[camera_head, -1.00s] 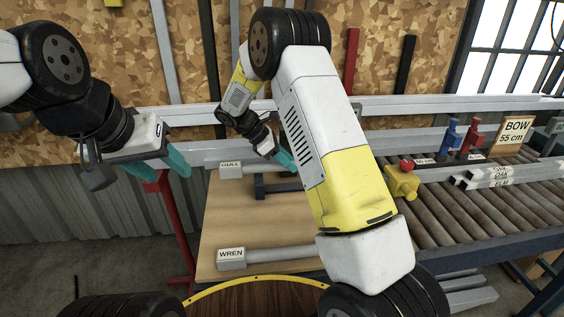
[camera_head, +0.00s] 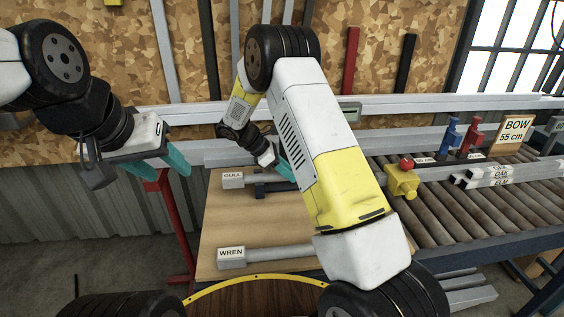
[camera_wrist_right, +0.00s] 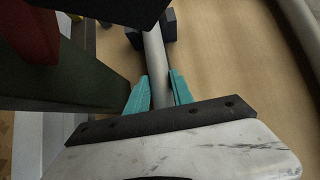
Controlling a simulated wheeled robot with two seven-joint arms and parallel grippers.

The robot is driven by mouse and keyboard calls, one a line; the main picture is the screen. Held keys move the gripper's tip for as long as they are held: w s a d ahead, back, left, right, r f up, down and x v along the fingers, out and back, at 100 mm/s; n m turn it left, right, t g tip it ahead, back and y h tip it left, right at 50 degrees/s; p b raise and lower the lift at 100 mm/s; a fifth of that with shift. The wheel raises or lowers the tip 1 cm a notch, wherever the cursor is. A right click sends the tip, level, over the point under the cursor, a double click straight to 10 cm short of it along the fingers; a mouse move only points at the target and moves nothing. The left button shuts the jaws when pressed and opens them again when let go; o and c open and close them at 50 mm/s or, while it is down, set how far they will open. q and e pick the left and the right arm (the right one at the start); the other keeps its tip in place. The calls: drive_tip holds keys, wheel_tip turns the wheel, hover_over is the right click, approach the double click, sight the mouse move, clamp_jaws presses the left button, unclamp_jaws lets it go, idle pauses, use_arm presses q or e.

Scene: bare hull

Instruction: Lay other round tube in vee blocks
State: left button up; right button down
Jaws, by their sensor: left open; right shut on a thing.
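A grey round tube with a square end tagged GULL (camera_head: 233,180) lies across the back of the wooden board, at a dark vee block (camera_head: 260,190). My right gripper (camera_head: 284,166) is shut on this tube. In the right wrist view the tube (camera_wrist_right: 154,55) runs between the teal fingers (camera_wrist_right: 160,92) and passes between dark block sides (camera_wrist_right: 170,25). I cannot tell whether it touches the vee. A second tube (camera_head: 285,253), tagged WREN, lies near the board's front, partly hidden by my right arm. My left gripper (camera_head: 163,163) is open and empty, left of the board.
The wooden board (camera_head: 225,215) has clear room between the tubes. A roller conveyor (camera_head: 450,210) at right carries square bars (camera_head: 490,175), with a yellow clamp (camera_head: 402,181) and blue and red clamps behind. A red stand (camera_head: 175,225) is left of the board.

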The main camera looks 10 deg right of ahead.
drive_tip(key=c, duration=1.1)
unclamp_jaws()
drive_tip(key=shift+r, duration=0.1)
drive_tip(key=shift+r, duration=0.35)
drive_tip(key=v, duration=1.2)
drive_tip(key=shift+r, duration=0.15)
